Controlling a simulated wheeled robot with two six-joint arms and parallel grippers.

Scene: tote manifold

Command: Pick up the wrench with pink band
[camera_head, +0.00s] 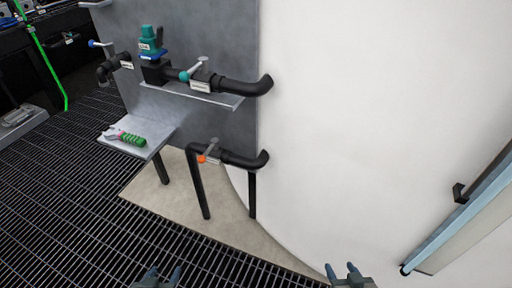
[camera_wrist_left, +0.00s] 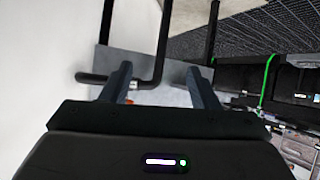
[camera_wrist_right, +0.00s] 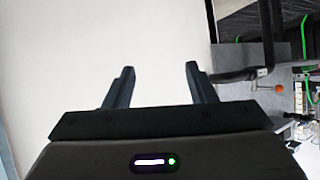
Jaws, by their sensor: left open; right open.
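A wrench (camera_head: 130,138) with a green handle lies on the small grey shelf (camera_head: 158,131) at the left of the head view. Its head end is pale with a small pinkish part, too small to tell as a band. My left gripper (camera_head: 164,273) is open and empty at the bottom edge of the head view, well apart from the wrench and nearer to me. My right gripper (camera_head: 341,268) is open and empty at the bottom, further right, in front of the white wall. I cannot make out the wrench in either wrist view.
Black pipes with a teal valve (camera_head: 150,42) and an orange-handled valve (camera_head: 202,158) stick out from the grey panel (camera_head: 215,50) beside the shelf. Black legs stand below. A large white curved wall (camera_head: 370,110) fills the right. Dark grating (camera_head: 60,200) covers the floor.

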